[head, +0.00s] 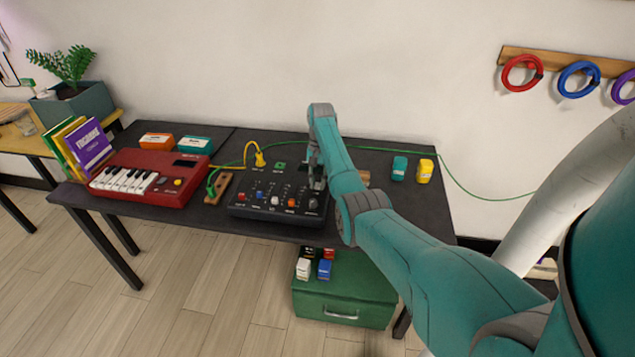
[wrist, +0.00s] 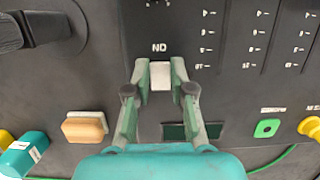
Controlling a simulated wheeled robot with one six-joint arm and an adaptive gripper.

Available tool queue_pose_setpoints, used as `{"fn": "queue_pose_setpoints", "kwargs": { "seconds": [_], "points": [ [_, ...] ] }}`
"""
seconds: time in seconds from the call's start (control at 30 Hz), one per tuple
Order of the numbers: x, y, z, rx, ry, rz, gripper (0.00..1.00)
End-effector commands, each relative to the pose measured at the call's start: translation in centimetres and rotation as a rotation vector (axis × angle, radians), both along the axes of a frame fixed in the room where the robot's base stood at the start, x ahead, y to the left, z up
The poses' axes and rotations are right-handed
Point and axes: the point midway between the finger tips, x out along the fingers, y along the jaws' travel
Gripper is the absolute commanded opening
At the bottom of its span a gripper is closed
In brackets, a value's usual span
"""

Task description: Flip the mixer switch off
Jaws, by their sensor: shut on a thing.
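The black mixer (head: 262,210) lies on the dark table in the head view, with rows of sliders and coloured buttons on its top. Its switch (wrist: 160,80) is a small pale block beside an upside-down "ON" label in the wrist view. My gripper (wrist: 160,72) has one finger on each side of this switch and is shut on it. In the head view my gripper (head: 317,178) points down at the back right part of the mixer. My arm and gripper hide the switch there, and I cannot tell which way it is tilted.
A large black knob (wrist: 45,28) and a dark green panel (wrist: 192,131) are near the fingers. A yellow plug (head: 259,158) and green cable run behind the mixer. A red keyboard (head: 150,180) stands left; teal (head: 399,168) and yellow (head: 425,171) blocks stand right.

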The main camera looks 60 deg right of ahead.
Motion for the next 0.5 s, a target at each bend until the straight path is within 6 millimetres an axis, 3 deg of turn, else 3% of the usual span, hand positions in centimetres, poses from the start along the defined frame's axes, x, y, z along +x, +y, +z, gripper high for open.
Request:
{"fn": "queue_pose_setpoints", "kwargs": {
  "seconds": [0.2, 0.23, 0.3, 0.5],
  "points": [
    [0.02, 0.05, -0.02, 0.000, 0.000, 0.001, 0.00],
    [0.01, 0.05, -0.02, 0.000, 0.000, 0.001, 0.30],
    [0.01, 0.05, -0.02, 0.000, 0.000, 0.001, 0.48],
    [0.01, 0.04, 0.00, 0.000, 0.000, 0.000, 0.48]
  ]
}}
